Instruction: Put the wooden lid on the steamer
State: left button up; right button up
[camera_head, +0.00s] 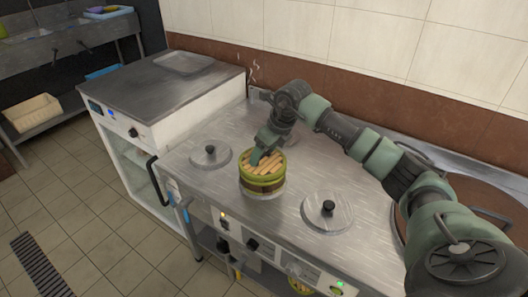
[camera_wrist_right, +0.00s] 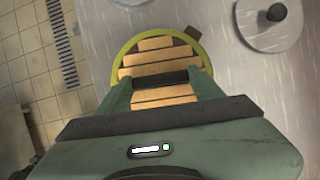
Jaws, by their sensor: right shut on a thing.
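The wooden lid (camera_head: 264,169), made of pale slats, lies level at the top of the round steamer (camera_head: 262,188) on the steel stove. A yellow-green rim surrounds the slats. My right gripper (camera_head: 264,156) points down over the lid. In the right wrist view my right gripper (camera_wrist_right: 161,80) has its fingers either side of a dark bar across the slats of the lid (camera_wrist_right: 155,58), shut on the lid. I cannot tell whether the lid rests fully on the steamer or is held slightly above it. My left gripper is out of view.
Flat round covers with black knobs stand left (camera_head: 210,156) and right (camera_head: 327,211) of the steamer. A large brown round top (camera_head: 489,214) is at the right. A steel-topped cabinet (camera_head: 150,90) adjoins at the left. A tiled wall is behind.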

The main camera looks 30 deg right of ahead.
aim_at(264, 155)
jog(key=shift+f+b, duration=0.35)
jog(key=shift+f, duration=0.2)
jog(key=o, duration=1.1)
jog(key=shift+r, duration=0.1)
jog(key=shift+p+v, duration=1.75)
jog(key=shift+v, duration=0.9)
jog(key=p+v, duration=0.3)
jog(key=v, duration=0.2)
jog(key=shift+s+r, duration=0.2)
